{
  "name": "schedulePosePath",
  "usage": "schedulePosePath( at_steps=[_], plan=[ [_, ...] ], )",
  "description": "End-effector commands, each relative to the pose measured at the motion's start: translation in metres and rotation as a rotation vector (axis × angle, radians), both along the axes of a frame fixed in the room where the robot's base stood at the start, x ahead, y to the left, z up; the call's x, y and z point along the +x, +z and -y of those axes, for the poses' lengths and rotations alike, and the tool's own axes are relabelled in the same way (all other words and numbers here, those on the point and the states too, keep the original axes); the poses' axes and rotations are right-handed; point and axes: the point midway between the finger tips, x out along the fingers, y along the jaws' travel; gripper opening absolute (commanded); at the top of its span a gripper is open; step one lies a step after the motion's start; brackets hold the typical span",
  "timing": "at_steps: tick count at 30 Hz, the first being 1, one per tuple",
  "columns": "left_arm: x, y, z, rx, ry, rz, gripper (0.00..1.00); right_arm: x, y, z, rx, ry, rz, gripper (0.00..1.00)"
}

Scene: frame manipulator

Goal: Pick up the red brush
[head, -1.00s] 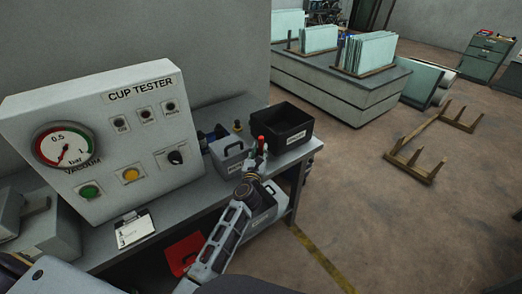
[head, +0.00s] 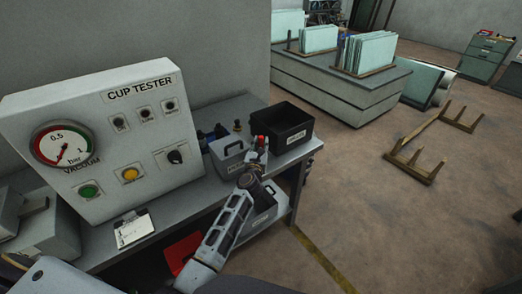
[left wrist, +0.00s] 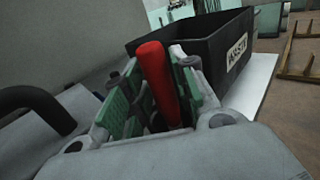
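The red brush (head: 260,141) shows only its red handle, at the right side of a small grey bin in the head view. In the left wrist view its handle (left wrist: 158,75) stands tilted between the green finger pads; its lower end is hidden. My left gripper (head: 258,155) is around the handle. Its pads (left wrist: 158,105) stand apart with a gap on the handle's left side, so it looks open. My right gripper is not in view.
The grey bin (head: 228,161) and a black bin (head: 296,137) stand on the bench's right end. The cup tester panel (head: 110,140) rises at the left. A clipboard (head: 134,229) lies before it. Open floor is at the right.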

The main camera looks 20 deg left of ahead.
Motion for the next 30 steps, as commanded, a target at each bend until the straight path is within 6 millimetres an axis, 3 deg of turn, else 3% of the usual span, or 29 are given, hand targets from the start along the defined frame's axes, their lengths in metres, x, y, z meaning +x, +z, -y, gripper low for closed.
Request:
schedulePosePath(
  at_steps=[18, 25, 30],
  plan=[
    [0.0057, 0.0004, -0.0007, 0.000, 0.000, 0.000, 0.27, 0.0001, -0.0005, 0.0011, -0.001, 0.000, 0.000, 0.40],
    [0.0057, 0.0005, -0.0006, 0.000, 0.000, 0.000, 0.00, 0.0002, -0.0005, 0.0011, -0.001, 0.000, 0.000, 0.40],
    [0.0057, 0.0006, -0.0006, 0.000, 0.000, 0.001, 0.00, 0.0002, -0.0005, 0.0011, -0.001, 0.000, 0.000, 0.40]
  ],
)
